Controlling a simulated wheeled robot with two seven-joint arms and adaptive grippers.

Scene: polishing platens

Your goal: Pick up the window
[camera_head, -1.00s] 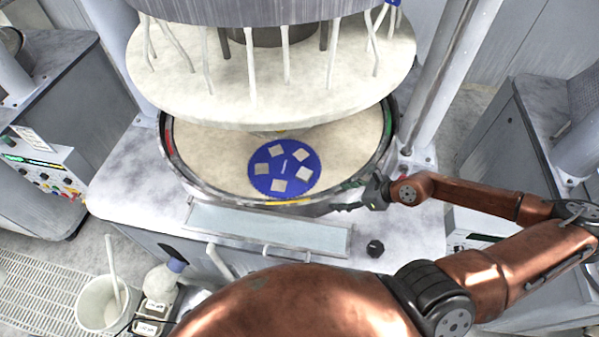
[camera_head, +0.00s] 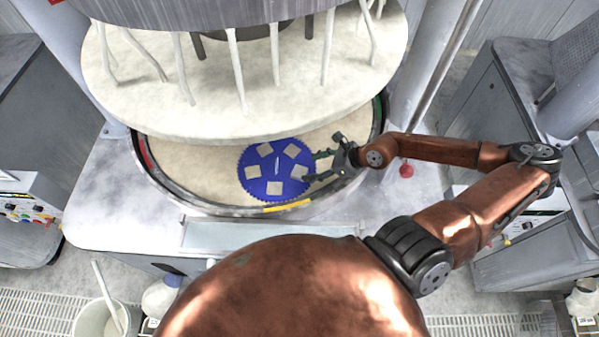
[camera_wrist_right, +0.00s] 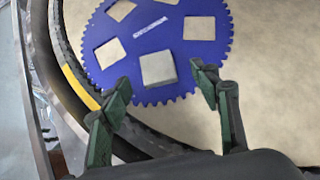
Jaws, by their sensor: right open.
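The window, a pale grey square block (camera_wrist_right: 158,69), lies in the near pocket of a round blue toothed carrier (camera_wrist_right: 130,60). It shows in the head view as a pale square (camera_head: 299,172) at the right of the blue disc (camera_head: 276,170). The carrier's other square pockets look beige, like the platen under them. My right gripper (camera_head: 316,166) reaches in from the right over the platen edge. My left gripper is out of view.
The beige platen (camera_head: 200,165) sits inside a raised ring rim with a yellow mark (camera_head: 287,206). A large upper plate (camera_head: 240,110) with white rods hangs above and behind the carrier. A white bucket (camera_head: 108,318) stands on the floor at lower left.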

